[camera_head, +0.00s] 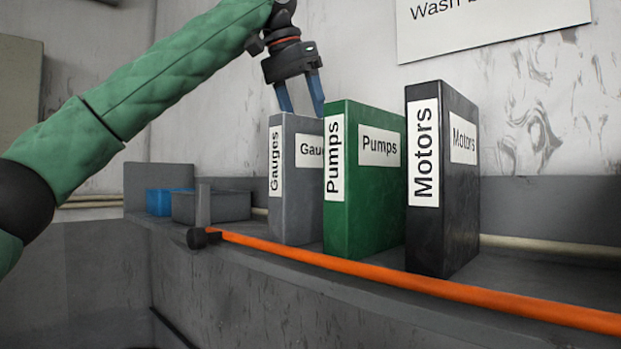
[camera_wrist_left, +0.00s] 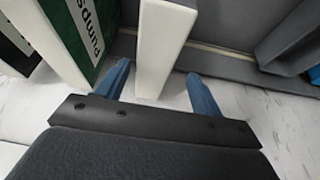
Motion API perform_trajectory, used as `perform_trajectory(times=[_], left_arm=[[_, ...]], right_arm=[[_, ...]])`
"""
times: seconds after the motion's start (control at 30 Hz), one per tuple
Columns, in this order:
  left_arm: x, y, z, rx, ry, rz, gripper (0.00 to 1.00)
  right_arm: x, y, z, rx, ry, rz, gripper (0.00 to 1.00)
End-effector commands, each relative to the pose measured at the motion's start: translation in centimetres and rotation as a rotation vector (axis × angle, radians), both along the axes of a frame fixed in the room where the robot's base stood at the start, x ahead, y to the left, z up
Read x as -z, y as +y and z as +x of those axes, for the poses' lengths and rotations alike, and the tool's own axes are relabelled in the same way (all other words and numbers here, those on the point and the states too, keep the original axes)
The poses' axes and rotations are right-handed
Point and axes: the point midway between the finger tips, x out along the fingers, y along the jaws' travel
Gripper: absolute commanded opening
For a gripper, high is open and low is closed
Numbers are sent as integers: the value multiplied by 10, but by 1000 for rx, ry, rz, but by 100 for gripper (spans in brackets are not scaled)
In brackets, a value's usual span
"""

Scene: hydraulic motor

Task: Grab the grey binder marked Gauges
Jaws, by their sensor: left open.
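The grey binder marked Gauges (camera_head: 292,215) stands upright on the shelf, leftmost of three binders. My left gripper (camera_head: 301,107) is above it, pointing down, with its two blue fingers apart at the binder's top edge. In the left wrist view, my left gripper (camera_wrist_left: 158,88) has one finger on each side of the Gauges binder's pale top (camera_wrist_left: 158,55). I cannot tell how far the fingers reach down past the top, or whether they touch it. One finger is close to the green Pumps binder (camera_head: 366,205). My right gripper is not in view.
The black Motors binder (camera_head: 459,220) stands to the right of Pumps. A grey bin (camera_head: 222,207) and a blue box (camera_head: 160,202) are to the left. An orange rail (camera_head: 400,281) runs along the shelf's front edge. The wall is close behind.

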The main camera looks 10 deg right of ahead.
Motion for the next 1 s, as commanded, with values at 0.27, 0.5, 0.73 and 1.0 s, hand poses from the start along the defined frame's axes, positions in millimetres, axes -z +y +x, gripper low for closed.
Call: perform_trajectory(times=[0.27, 0.5, 0.73, 1.0], left_arm=[[15, -8, 2, -1, 1, 2, 66], [40, -20, 4, -1, 2, 1, 66], [55, -25, 7, -1, 1, -1, 66], [56, -25, 7, -1, 1, -1, 66]], right_arm=[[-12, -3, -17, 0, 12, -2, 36], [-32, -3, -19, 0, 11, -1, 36], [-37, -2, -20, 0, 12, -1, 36], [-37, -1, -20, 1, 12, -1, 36]])
